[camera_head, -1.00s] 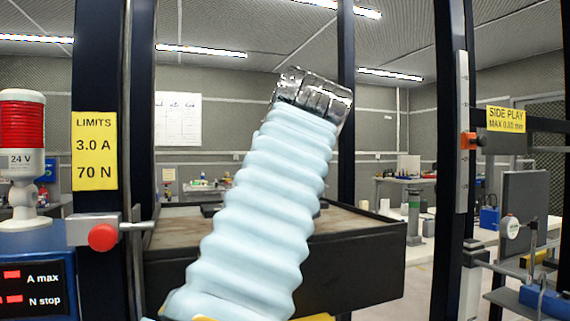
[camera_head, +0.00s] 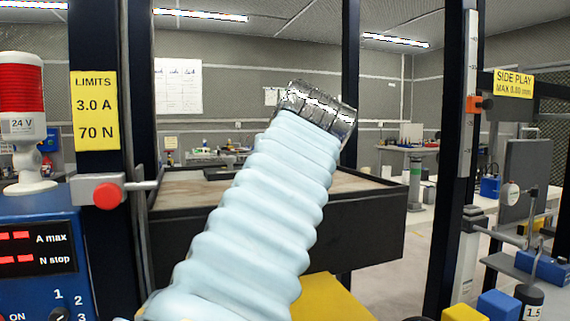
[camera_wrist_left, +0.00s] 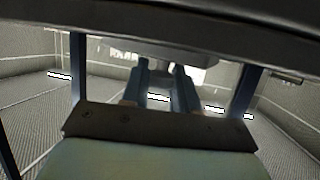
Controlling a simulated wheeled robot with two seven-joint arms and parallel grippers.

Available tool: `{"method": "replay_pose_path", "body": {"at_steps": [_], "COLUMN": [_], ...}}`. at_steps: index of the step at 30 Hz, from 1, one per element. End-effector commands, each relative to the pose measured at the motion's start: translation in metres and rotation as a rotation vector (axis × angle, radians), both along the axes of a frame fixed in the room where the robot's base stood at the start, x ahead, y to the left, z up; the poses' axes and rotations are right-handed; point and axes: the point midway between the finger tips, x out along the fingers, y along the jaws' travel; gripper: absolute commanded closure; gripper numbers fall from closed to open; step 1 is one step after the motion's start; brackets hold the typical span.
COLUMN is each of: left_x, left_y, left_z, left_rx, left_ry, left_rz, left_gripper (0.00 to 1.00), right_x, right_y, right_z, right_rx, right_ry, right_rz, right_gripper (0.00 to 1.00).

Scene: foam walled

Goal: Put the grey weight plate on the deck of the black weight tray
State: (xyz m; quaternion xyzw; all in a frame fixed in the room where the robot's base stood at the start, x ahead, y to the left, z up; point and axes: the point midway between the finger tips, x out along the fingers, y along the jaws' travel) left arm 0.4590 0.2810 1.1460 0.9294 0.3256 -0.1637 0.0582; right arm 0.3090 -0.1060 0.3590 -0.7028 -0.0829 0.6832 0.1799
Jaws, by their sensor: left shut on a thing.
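My left arm, in a pale blue ribbed sleeve with a metallic end, rises across the middle of the head view. It hides its own gripper there. In the left wrist view my left gripper (camera_wrist_left: 168,75) has two blue-grey fingers shut on a grey piece (camera_wrist_left: 176,53), apparently the grey weight plate, seen only in part. A black box-like tray (camera_head: 350,232) with a brownish deck stands behind the arm, apparently the black weight tray. A dark flat thing (camera_head: 222,172) shows at its back, partly hidden. A wide dark edge crosses the top of the wrist view. My right gripper is out of view.
Dark upright posts flank the tray. A red knob (camera_head: 107,195) on a rod sticks out from the left post. A blue control box (camera_head: 35,260) with a red lamp (camera_head: 22,85) stands at left. Yellow and blue blocks (camera_head: 497,304) lie at bottom right.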

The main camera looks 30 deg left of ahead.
Motion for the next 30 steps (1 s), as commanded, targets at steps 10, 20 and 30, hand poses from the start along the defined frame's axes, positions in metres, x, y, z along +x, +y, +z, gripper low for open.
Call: {"method": "replay_pose_path", "body": {"at_steps": [10, 20, 30], "left_x": [0.000, 0.000, 0.000], "left_y": [0.000, 0.000, 0.000], "left_z": [-0.005, -0.008, -0.010], "left_rx": [0.001, 0.002, -0.001], "left_ry": [-0.002, -0.003, 0.002], "left_rz": [-0.001, -0.001, 0.000], "left_gripper": [1.00, 0.60, 0.41], "right_x": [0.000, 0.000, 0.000], "right_y": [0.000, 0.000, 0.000], "right_z": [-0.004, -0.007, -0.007], "right_rx": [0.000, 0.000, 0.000], "right_ry": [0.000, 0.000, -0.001], "right_rz": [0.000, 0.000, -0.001], "right_gripper": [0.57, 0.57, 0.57]}}
